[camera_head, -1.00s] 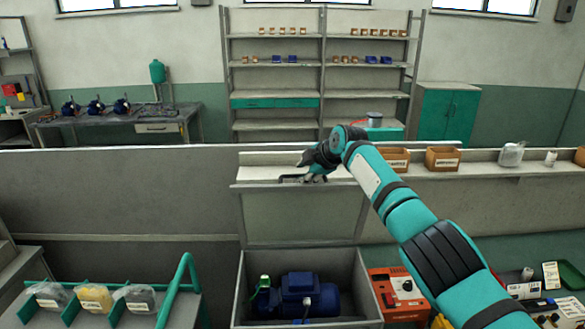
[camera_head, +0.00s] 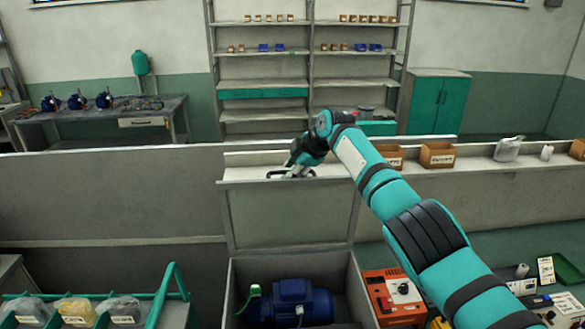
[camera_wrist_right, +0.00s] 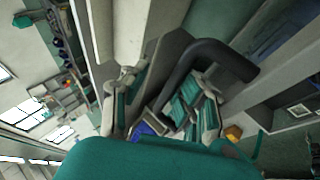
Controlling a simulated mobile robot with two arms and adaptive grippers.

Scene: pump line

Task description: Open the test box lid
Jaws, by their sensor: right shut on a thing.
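The test box (camera_head: 362,300) is a grey open-topped box at the bottom centre of the head view, with a blue pump (camera_head: 293,302) inside. Its grey lid (camera_head: 287,218) stands raised, about upright, along the box's far edge. My right gripper (camera_head: 293,172) is at the lid's top edge, shut on the dark lid handle (camera_head: 277,174). In the right wrist view the handle (camera_wrist_right: 205,55) is a curved dark bar running down toward the gripper fingers (camera_wrist_right: 165,108); the exact contact is partly hidden. My left gripper is not in view.
An orange-red device (camera_head: 392,296) stands right of the box. A low wall with a ledge (camera_head: 470,170) holding cardboard bins (camera_head: 438,155) runs behind the lid. Shelves stand farther back.

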